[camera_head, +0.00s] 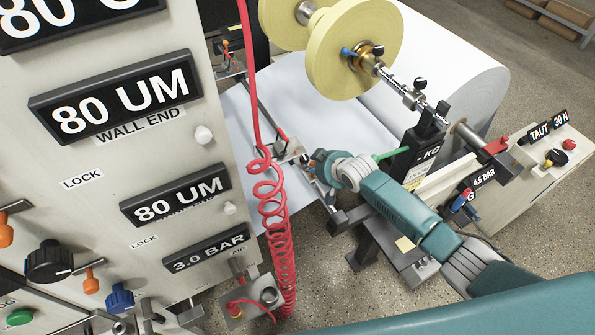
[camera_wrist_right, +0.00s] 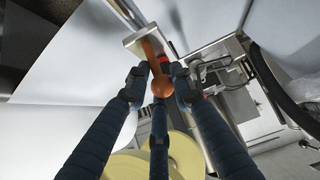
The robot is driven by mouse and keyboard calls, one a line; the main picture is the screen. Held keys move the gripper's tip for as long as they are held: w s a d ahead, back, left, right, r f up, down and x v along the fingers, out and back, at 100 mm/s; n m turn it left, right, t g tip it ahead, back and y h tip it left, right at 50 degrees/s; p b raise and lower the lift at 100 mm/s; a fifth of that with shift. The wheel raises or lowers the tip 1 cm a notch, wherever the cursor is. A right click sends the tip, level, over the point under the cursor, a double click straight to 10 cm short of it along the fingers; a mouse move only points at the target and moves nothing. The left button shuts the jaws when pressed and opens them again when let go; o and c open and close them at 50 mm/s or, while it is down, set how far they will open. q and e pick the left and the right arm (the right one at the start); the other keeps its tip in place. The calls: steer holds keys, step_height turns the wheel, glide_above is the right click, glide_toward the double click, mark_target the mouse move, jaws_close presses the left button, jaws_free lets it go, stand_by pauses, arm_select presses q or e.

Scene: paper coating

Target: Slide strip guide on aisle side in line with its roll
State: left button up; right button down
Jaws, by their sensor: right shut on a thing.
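My right gripper (camera_head: 312,168) reaches in from the right over the rail beside the white sheet. In the right wrist view its fingers (camera_wrist_right: 160,80) are closed around the orange ball-ended handle (camera_wrist_right: 162,86) of the strip guide. The guide's metal block (camera_wrist_right: 139,38) shows behind the handle; in the head view the guide (camera_head: 289,150) sits on the rail (camera_head: 262,106), partly hidden by my gripper. The aisle-side yellow roll (camera_head: 345,62) sits on a shaft above the white sheet. Its alignment with the guide cannot be told. My left gripper is not in view.
A red coiled hose (camera_head: 271,190) hangs left of my gripper. The panel with 80 UM displays (camera_head: 115,95) fills the left side. A black KG box (camera_head: 416,160) stands near my right arm. A large white roll (camera_head: 450,70) lies behind.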

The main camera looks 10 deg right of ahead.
mark_target(303, 158)
steer(key=shift+w+a+r+b, duration=0.1)
steer(key=shift+w+a+b, duration=0.35)
steer(key=shift+w, duration=0.2)
steer(key=shift+w+a+r+b, duration=0.1)
steer(key=shift+w+a+b, duration=0.35)
steer(key=shift+w, duration=0.15)
steer(key=c, duration=1.5)
jaws_free()
steer(key=shift+s+d, duration=0.1)
steer(key=shift+f, duration=0.1)
steer(key=shift+d, duration=0.1)
steer(key=p+v, duration=0.4)
steer(key=p, duration=0.2)
steer(key=shift+s+d+r, duration=0.1)
steer(key=shift+d+r, duration=0.1)
steer(key=shift+r, duration=0.05)
steer(key=shift+s+d, duration=0.1)
steer(key=shift+s, duration=0.1)
steer(key=v, duration=1.1)
steer(key=shift+s+r, duration=0.15)
steer(key=shift+r, duration=0.1)
